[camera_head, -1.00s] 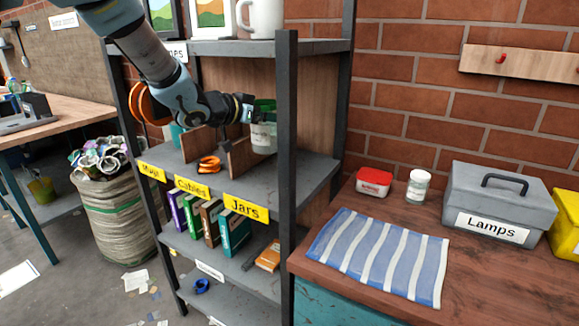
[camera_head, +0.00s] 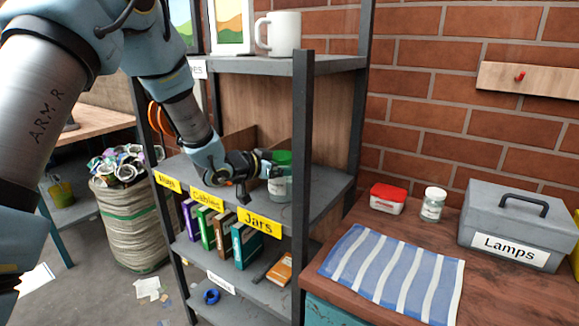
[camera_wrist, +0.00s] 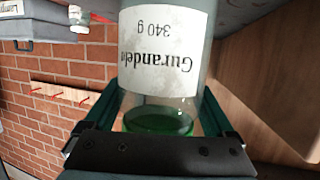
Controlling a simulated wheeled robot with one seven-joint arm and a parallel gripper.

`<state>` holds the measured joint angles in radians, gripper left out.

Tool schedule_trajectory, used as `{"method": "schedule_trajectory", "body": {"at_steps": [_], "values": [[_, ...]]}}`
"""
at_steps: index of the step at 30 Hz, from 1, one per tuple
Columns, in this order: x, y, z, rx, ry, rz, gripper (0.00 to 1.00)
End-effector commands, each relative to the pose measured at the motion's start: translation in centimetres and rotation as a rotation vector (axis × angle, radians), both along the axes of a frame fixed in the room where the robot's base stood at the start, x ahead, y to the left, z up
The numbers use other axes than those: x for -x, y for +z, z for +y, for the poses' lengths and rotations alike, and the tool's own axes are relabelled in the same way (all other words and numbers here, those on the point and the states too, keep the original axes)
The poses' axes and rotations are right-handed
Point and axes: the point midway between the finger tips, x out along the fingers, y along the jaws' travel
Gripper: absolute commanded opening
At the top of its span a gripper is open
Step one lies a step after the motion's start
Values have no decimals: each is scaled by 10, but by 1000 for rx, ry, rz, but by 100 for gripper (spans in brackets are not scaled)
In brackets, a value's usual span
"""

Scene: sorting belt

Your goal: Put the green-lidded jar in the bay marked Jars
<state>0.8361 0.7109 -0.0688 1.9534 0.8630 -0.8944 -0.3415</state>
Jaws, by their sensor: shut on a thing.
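The green-lidded jar (camera_head: 279,189) is in the Jars bay of the shelf, upright, behind the yellow Jars label (camera_head: 260,224). The front post hides part of its right side. My gripper (camera_head: 270,170) reaches in from the left and is shut on the jar near its green lid. In the wrist view the jar (camera_wrist: 165,50) appears upside down between my fingers, with a white label reading 340 g. Its base is close to the shelf board; I cannot tell whether it touches.
The shelf post (camera_head: 302,180) stands close at the jar's right. Wooden dividers (camera_head: 238,142) separate the bays. A white mug (camera_head: 279,33) stands on the shelf above. The bench at right holds a red-lidded tub (camera_head: 388,199), a small jar (camera_head: 433,205), a grey Lamps box (camera_head: 515,225) and a striped cloth (camera_head: 392,272).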

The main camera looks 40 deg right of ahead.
Motion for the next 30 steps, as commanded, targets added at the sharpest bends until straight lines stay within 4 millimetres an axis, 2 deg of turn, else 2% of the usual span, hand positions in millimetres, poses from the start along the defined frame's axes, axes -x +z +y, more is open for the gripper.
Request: {"method": "schedule_trajectory", "body": {"at_steps": [3,4,6,17,20,30], "values": [[0,-4,0,1,0,0,20],[0,-3,0,0,0,1,91],[0,-3,0,0,0,1,99],[-1,1,4,0,1,1,100],[-1,5,18,0,3,0,100],[-2,26,85,1,4,0,100]]}}
